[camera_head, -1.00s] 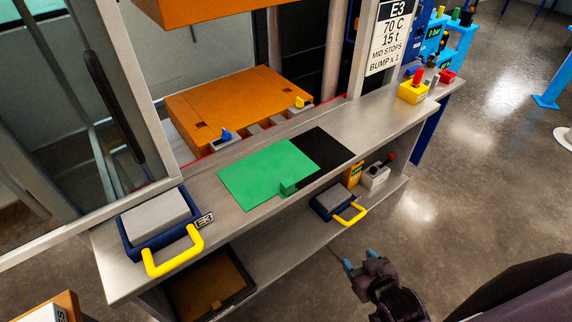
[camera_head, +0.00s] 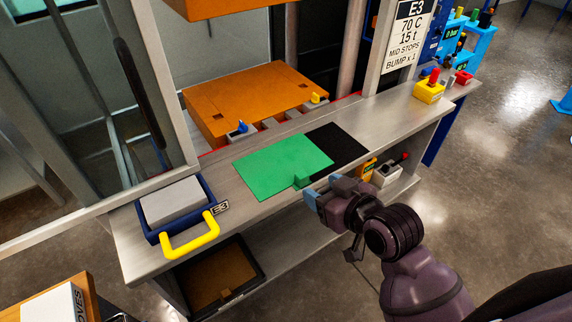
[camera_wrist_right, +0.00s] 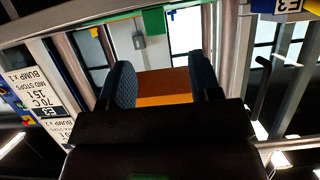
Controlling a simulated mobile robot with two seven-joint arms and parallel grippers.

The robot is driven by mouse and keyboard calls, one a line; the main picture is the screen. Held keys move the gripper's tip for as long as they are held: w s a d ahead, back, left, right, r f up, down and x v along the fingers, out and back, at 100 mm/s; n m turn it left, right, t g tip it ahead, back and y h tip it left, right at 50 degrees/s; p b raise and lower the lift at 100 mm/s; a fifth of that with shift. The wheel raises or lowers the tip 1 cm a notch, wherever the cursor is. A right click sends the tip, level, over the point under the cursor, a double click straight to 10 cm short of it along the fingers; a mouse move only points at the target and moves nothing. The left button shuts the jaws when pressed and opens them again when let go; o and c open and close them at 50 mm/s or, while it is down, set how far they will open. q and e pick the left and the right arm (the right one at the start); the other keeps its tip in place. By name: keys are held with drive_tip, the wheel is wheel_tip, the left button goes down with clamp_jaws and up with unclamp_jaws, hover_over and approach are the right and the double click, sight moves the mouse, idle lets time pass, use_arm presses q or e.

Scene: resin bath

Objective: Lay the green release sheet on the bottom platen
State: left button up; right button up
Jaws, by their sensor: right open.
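The green release sheet (camera_head: 280,163) lies flat on the grey bench ledge, partly over a black sheet (camera_head: 340,146). Its small green tab (camera_head: 302,181) stands at the front edge. The bottom platen (camera_head: 250,92) is the orange slab behind the ledge, its top bare. My right gripper (camera_head: 312,197) is open and empty, just in front of the tab and apart from it as far as I can tell. In the right wrist view, green (camera_wrist_right: 153,20) shows beyond the gap between the open fingers (camera_wrist_right: 162,82). My left gripper is not in view.
An orange upper platen (camera_head: 235,8) hangs above the bottom one. Blue (camera_head: 240,128) and yellow (camera_head: 316,98) knobs sit at its front edge. A blue tray with a yellow handle (camera_head: 190,233) stands left on the ledge. A yellow control box (camera_head: 430,90) stands right.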

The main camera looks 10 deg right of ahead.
sight(305, 177)
drive_tip(key=shift+d+p+x, duration=0.1)
drive_tip(key=shift+p+x, duration=0.1)
drive_tip(key=shift+x, duration=1.7)
drive_tip(key=shift+d+p+x, duration=0.15)
drive_tip(key=shift+p+x, duration=0.05)
drive_tip(key=shift+x, duration=1.7)
drive_tip(key=shift+f, duration=0.1)
clamp_jaws()
